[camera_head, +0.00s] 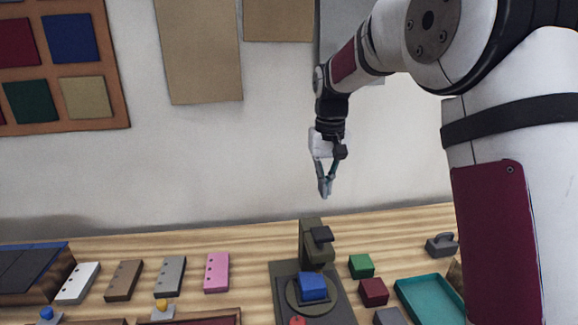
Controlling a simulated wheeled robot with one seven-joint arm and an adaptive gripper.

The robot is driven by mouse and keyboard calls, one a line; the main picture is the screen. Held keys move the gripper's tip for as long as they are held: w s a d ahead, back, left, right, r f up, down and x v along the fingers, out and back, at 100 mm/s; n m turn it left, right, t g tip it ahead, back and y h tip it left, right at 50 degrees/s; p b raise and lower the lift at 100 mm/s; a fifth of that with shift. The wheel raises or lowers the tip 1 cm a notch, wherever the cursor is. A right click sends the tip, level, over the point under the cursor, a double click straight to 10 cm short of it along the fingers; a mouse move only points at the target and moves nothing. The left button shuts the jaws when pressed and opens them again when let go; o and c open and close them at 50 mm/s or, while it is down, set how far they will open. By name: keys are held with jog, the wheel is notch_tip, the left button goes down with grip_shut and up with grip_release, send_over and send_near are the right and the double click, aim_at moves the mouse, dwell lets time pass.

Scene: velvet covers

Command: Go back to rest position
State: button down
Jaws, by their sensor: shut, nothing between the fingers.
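My gripper (325,187) hangs in the air above the back of the wooden table (250,242), pointing down. Its fingers are together with nothing between them. It is above a dark olive press-like machine (312,236) and apart from it. A blue block (313,285) sits on the round plate of that machine. My arm comes in from the right side of the picture.
Green (361,265) and dark red (373,291) blocks lie right of the machine, near a teal tray (432,300) and a grey handled object (441,245). Several holed bars, one pink (217,272), lie left. Behind is a wall (200,160). Air around my gripper is free.

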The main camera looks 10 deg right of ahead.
jog(key=s+r+t, duration=0.2)
jog(key=s+r, duration=0.3)
jog(key=s, duration=0.7)
jog(key=s+r+t, duration=0.2)
jog(key=s+r, duration=0.2)
jog(key=s, duration=0.8)
jog(key=s+f+t, duration=0.1)
jog(key=s+f, duration=0.2)
jog(key=s, duration=0.5)
jog(key=shift+s+d, duration=0.25)
